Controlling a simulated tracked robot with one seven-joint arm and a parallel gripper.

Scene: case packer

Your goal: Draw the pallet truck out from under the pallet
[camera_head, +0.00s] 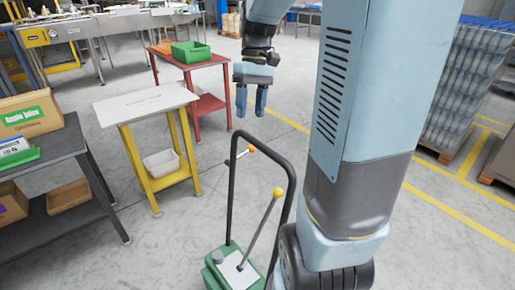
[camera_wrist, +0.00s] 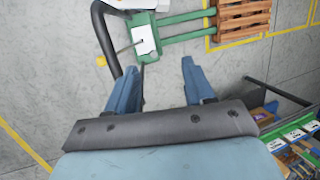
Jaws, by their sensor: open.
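The pallet truck (camera_head: 233,268) is green, with a tall black loop handle (camera_head: 233,180) standing up from it. A grey lever with a yellow knob (camera_head: 278,193) and a dark one with an orange knob (camera_head: 251,148) rise near the loop. In the wrist view its green body (camera_wrist: 145,35) has two green forks (camera_wrist: 185,38) running right to the wooden pallet (camera_wrist: 243,14); where the fork ends lie under it is hidden. My gripper (camera_head: 251,106) is open and empty, pointing down above and beyond the loop. In the wrist view its fingers (camera_wrist: 160,78) are apart, with the loop ahead and left.
A white-topped yellow table (camera_head: 147,103), a red table (camera_head: 194,60) and a dark shelf with boxes (camera_head: 60,150) stand on the left. Wrapped goods on pallets (camera_head: 465,85) stand on the right. Grey floor with yellow lines lies open between them.

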